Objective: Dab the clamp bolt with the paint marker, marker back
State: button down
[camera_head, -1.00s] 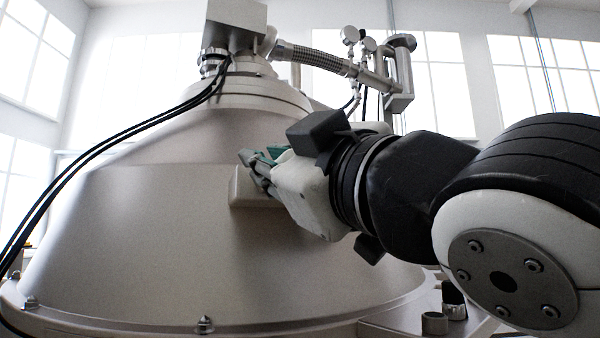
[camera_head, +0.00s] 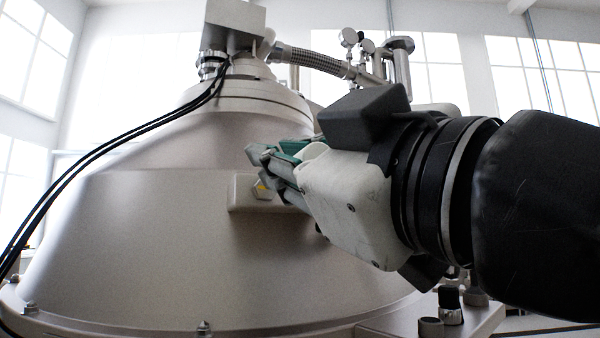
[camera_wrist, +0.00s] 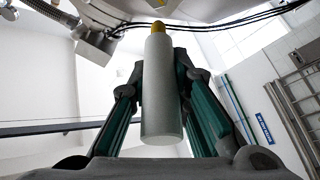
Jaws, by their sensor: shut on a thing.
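My gripper (camera_head: 262,160) is in front of the cone's side in the head view. In the wrist view its fingers are shut around the paint marker (camera_wrist: 162,95), a pale grey cylinder with a yellow tip pointing away from the palm. The marker cannot be made out in the head view. The clamp bolt (camera_head: 264,192) is a hex head on a pale raised block (camera_head: 240,195) on the cone's side. A small yellow patch shows on the bolt. The fingers are just above and right of the bolt; how far apart in depth I cannot tell.
The large metal cone housing (camera_head: 150,230) fills the left and middle. Black cables (camera_head: 85,165) run down its left side. A ribbed hose and gauges (camera_head: 350,40) stand behind my arm. Small cylindrical holders (camera_head: 431,327) sit on a ledge at lower right.

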jog(key=s+d+p, duration=0.4)
jog(key=s, duration=0.9)
jog(key=shift+d, duration=0.2)
